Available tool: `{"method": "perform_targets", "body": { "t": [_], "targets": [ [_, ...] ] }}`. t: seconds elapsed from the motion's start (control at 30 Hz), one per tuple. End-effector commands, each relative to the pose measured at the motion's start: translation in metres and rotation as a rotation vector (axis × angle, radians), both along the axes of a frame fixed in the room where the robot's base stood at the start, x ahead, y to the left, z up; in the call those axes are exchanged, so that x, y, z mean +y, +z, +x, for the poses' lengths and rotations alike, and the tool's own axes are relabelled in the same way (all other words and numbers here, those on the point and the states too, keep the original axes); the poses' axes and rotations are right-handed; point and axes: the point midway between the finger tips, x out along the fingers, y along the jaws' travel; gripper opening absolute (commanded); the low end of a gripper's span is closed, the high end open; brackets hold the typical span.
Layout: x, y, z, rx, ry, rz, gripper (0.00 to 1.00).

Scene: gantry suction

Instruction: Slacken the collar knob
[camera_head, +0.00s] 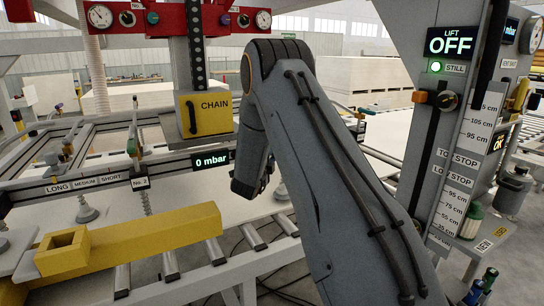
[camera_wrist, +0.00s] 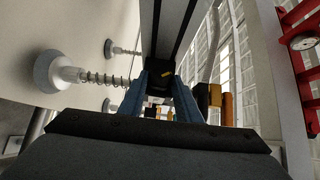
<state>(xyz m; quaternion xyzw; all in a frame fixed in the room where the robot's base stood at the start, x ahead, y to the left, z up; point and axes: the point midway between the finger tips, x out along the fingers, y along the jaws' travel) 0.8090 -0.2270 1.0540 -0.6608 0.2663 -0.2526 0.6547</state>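A black round knob (camera_head: 447,100) with an orange-ended block beside it sits on the dark rail of the lift column at the right, above the TOP STOP label. It looks like the collar knob, but no label names it. My gripper (camera_head: 257,186) is left of it, well apart, below the yellow CHAIN box; my arm hides part of it. In the wrist view my gripper's blue fingers (camera_wrist: 165,92) stand apart. A dark block with a yellow mark shows between the tips; I cannot tell its distance, and no grip on it is visible.
The lift display (camera_head: 450,42) reads OFF, with a green STILL lamp. The yellow beam (camera_head: 130,240) lies across the rollers at lower left. Suction cups (camera_wrist: 58,72) hang near my gripper. Bottles (camera_head: 472,222) stand beside the column. A red gauge bar (camera_head: 125,18) crosses the top.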

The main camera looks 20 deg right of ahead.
Motion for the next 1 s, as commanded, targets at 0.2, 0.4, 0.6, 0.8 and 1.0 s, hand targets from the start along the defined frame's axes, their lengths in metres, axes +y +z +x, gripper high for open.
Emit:
{"method": "perform_targets", "body": {
  "t": [0.2,0.4,0.6,0.8,1.0],
  "targets": [
    [0.000,0.000,0.000,0.004,0.000,0.001,0.08],
    [0.001,0.002,0.000,0.048,0.001,-0.002,0.08],
    [0.001,0.006,0.000,0.165,0.001,-0.004,0.08],
    [0.001,0.010,0.001,0.322,0.003,-0.009,0.08],
    [0.002,0.012,0.002,0.467,0.003,-0.013,0.08]
  ]
}}
